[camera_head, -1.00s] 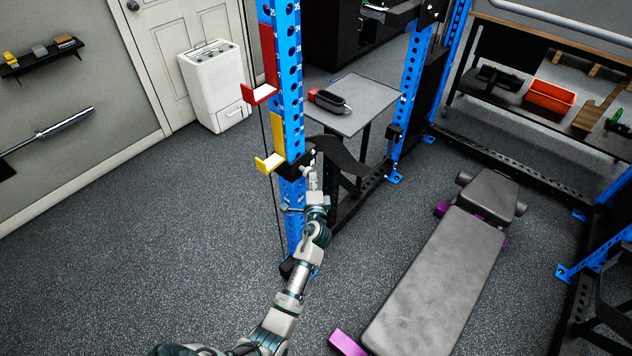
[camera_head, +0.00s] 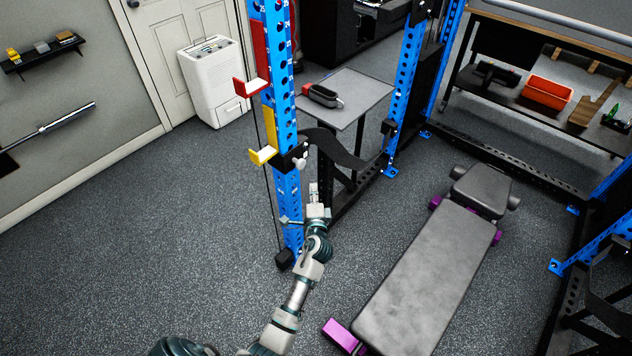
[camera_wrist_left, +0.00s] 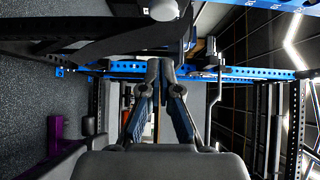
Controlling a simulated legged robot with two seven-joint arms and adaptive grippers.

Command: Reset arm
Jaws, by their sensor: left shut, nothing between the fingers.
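My left gripper (camera_head: 314,192) is at the end of my arm, which comes up from the bottom of the head view. It is beside the blue rack upright (camera_head: 283,110), below the black curved arm (camera_head: 335,146) fixed to that upright. In the left wrist view its fingers (camera_wrist_left: 160,68) come together at the tips with nothing between them. The black curved arm also shows at the top of the wrist view (camera_wrist_left: 130,32). I cannot tell whether the gripper touches the rack. My right gripper is not in view.
A red hook (camera_head: 252,88) and a yellow hook (camera_head: 263,155) stick out from the upright. A grey table (camera_head: 362,92) with a black and red object (camera_head: 322,95) stands behind. A padded bench (camera_head: 430,275) is at the right. The floor at the left (camera_head: 130,230) is clear.

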